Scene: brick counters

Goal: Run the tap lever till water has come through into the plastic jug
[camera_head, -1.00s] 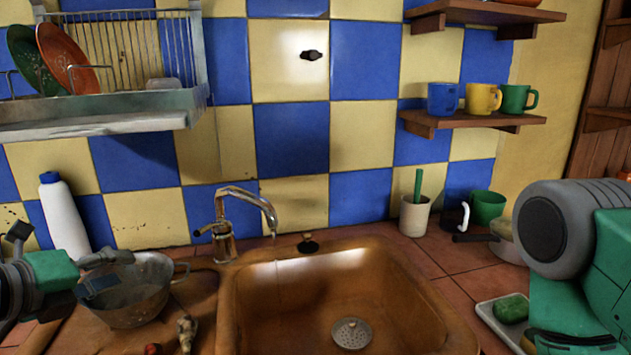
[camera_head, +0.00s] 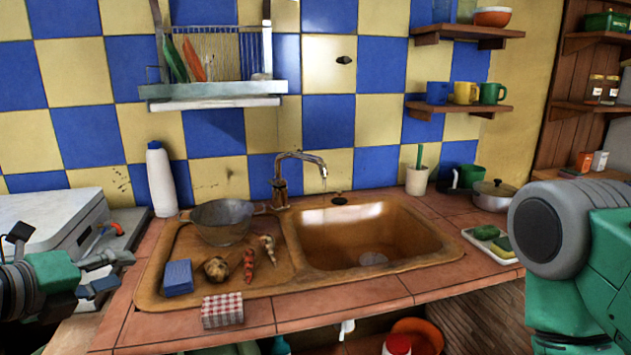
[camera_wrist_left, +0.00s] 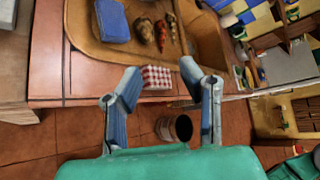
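The metal tap (camera_head: 283,180) stands behind the brown sink (camera_head: 400,262), its curved spout over the basin. A small lever (camera_head: 262,208) seems to stick out left from its base. A thin pale thread shows under the spout; I cannot tell whether it is water. I can make out no plastic jug for certain. My left gripper (camera_head: 108,271) is low at the left, in front of the counter and well apart from the tap. In the left wrist view the left gripper (camera_wrist_left: 160,78) is open and empty. My right gripper is out of view.
The drainboard holds a colander (camera_head: 222,222), a blue sponge (camera_head: 178,278) and vegetables. A white bottle (camera_head: 161,180) stands behind left. A dish rack (camera_head: 212,90) hangs above. A dark bin (camera_wrist_left: 174,128) stands on the floor.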

